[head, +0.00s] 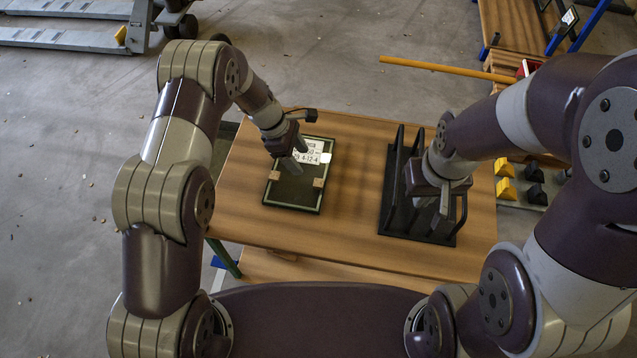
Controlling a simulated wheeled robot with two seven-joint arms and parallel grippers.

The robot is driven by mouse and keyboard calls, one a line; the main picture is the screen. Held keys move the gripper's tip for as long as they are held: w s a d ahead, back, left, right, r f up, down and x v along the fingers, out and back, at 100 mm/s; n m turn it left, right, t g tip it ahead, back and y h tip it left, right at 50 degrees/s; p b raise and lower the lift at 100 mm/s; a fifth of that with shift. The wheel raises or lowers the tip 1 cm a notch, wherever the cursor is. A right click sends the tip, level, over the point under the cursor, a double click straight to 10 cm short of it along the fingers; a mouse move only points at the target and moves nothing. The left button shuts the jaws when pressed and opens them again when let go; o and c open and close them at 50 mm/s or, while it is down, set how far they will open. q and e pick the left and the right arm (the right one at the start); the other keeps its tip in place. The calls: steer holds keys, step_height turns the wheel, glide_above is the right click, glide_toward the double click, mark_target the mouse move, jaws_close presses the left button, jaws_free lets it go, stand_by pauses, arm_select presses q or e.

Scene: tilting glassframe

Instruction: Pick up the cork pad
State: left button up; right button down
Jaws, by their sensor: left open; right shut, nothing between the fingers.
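Two small tan cork pads, a left one (274,175) and a right one (318,183), sit on the near part of a dark framed glass panel (296,192). The panel lies flat on the wooden table and has a white printed label (312,147) toward its far edge. My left gripper (296,161) is open and empty, pointing down over the panel, just beyond the cork pads. Whether its fingertips touch the panel is unclear. My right gripper (439,215) is shut and empty, over the black rack (388,212), and hides part of it.
The wooden table (345,240) is bare between panel and rack and along the near edge. A yellow bar (440,68) crosses behind the table. Yellow and black blocks (506,189) lie at the right, beyond the table. A pallet jack (90,38) stands far left.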

arm_select(q)
glide_toward(318, 183)
steer(key=x, duration=0.2)
steer(key=shift+w+f, duration=0.1)
steer(key=shift+f, duration=0.15)
steer(key=p+x, duration=0.1)
steer(key=x, duration=0.4)
steer(key=shift+d+f, duration=0.15)
steer(key=shift+f, duration=0.15)
jaws_close()
